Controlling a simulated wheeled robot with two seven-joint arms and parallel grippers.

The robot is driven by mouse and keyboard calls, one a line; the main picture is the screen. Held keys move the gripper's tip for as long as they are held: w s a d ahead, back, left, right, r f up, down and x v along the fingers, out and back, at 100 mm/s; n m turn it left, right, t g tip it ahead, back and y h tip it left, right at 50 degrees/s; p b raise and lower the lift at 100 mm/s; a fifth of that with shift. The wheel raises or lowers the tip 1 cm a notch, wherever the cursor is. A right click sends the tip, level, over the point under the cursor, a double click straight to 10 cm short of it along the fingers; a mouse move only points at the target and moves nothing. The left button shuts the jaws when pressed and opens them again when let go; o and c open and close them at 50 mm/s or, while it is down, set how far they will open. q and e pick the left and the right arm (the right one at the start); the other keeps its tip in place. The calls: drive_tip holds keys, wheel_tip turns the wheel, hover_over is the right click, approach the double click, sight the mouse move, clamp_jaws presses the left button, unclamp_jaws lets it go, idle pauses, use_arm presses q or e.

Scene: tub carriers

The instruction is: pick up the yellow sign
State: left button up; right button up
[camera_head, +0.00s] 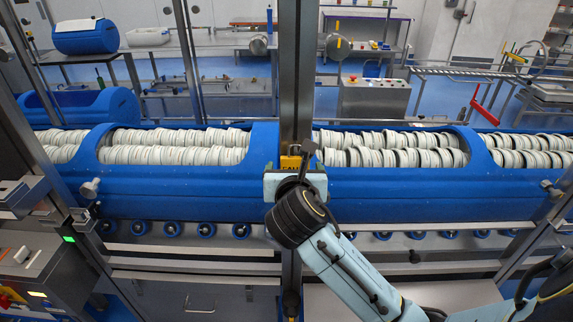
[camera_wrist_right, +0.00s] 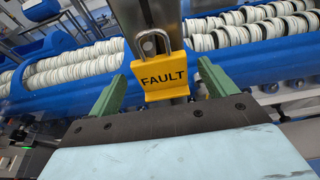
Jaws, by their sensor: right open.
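The yellow sign (camera_head: 290,163) hangs on the steel post in the middle of the head view, partly hidden by my right gripper (camera_head: 296,178). In the right wrist view the sign (camera_wrist_right: 165,82) reads "FAULT" and has a metal shackle at its top, like a padlock. My right gripper (camera_wrist_right: 161,72) is open. Its two green fingers stand on either side of the sign, with a gap visible at each side. I cannot tell how deep the sign sits between them. My left gripper is not in view.
Blue tub carriers (camera_head: 180,181) filled with rows of white tubs run behind the steel post (camera_head: 297,70). A rail with rollers (camera_head: 240,230) lies below them. A control panel (camera_head: 30,262) stands at the lower left. A grey control box (camera_head: 375,97) stands farther back.

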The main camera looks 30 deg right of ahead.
drive_tip(key=shift+w+d+f, duration=0.15)
drive_tip(key=shift+w, duration=0.15)
drive_tip(key=shift+s, duration=0.3)
drive_tip(key=shift+c, duration=0.6)
drive_tip(key=c, duration=1)
drive_tip(key=shift+o, duration=0.2)
drive_tip(key=shift+w+r, duration=0.1)
drive_tip(key=shift+r, duration=0.1)
